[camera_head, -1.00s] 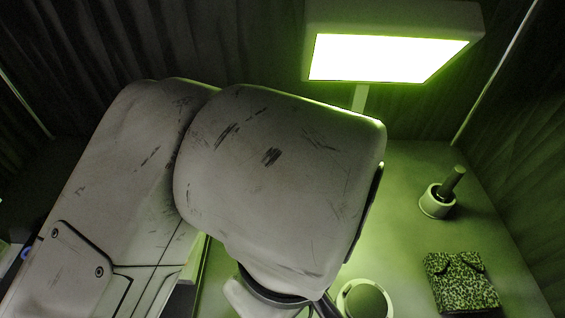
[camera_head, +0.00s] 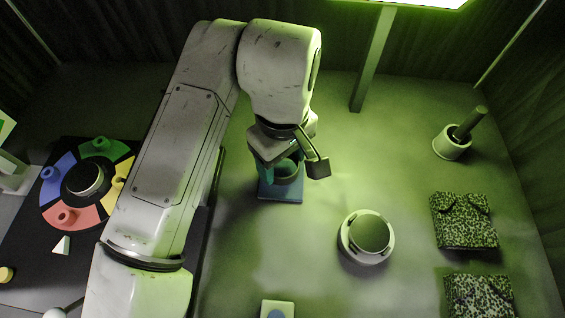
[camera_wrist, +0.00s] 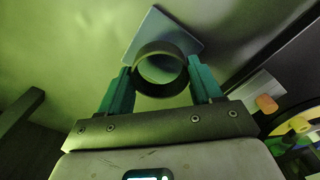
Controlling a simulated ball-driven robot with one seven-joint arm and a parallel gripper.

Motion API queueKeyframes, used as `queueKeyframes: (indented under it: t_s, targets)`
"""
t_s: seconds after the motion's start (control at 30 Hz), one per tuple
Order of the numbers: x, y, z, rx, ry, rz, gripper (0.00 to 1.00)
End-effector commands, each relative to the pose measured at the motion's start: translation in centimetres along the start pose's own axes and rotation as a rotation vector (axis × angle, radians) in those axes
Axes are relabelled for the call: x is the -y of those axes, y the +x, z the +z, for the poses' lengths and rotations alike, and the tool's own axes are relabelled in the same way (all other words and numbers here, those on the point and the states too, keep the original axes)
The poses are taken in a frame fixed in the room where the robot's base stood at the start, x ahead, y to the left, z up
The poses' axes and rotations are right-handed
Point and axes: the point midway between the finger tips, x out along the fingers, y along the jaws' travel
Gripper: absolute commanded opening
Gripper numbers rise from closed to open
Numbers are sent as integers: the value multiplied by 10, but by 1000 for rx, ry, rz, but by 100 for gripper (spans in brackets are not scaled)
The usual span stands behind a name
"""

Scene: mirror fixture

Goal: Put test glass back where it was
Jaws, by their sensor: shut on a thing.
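The test glass (camera_wrist: 160,50), a dark-rimmed round cup seen from above, is between the two teal fingers of my gripper (camera_wrist: 161,88) in the wrist view. My gripper is shut on it. Under and behind the glass lies a pale blue-grey square plate (camera_wrist: 151,26). In the head view, my gripper (camera_head: 284,164) is over the blue plate (camera_head: 281,191), and the green-tinted glass (camera_head: 287,172) is partly hidden by the wrist and fingers. I cannot tell whether the glass touches the plate.
To the right stand a round dish (camera_head: 347,243), a mortar with a pestle (camera_head: 451,148) and patterned packs (camera_head: 463,221). A lamp post (camera_head: 373,62) rises behind. A coloured ring board (camera_head: 60,213) lies left of my arm. A small white block (camera_head: 266,304) is in front. Table between is clear.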

Motion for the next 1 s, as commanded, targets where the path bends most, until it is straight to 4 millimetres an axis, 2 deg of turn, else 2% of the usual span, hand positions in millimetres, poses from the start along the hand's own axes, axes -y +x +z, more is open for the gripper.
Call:
queueKeyframes:
  t_s: [0.1,0.2,0.57,0.6,0.87,1.0]
  targets:
    - [2,16,1,2,-1,-2,22]
    - [1,23,1,2,0,-1,22]
    - [1,26,2,2,0,1,22]
    - [1,27,1,2,0,0,66]
    - [1,27,1,2,0,0,90]
    - [1,26,1,2,0,0,90]
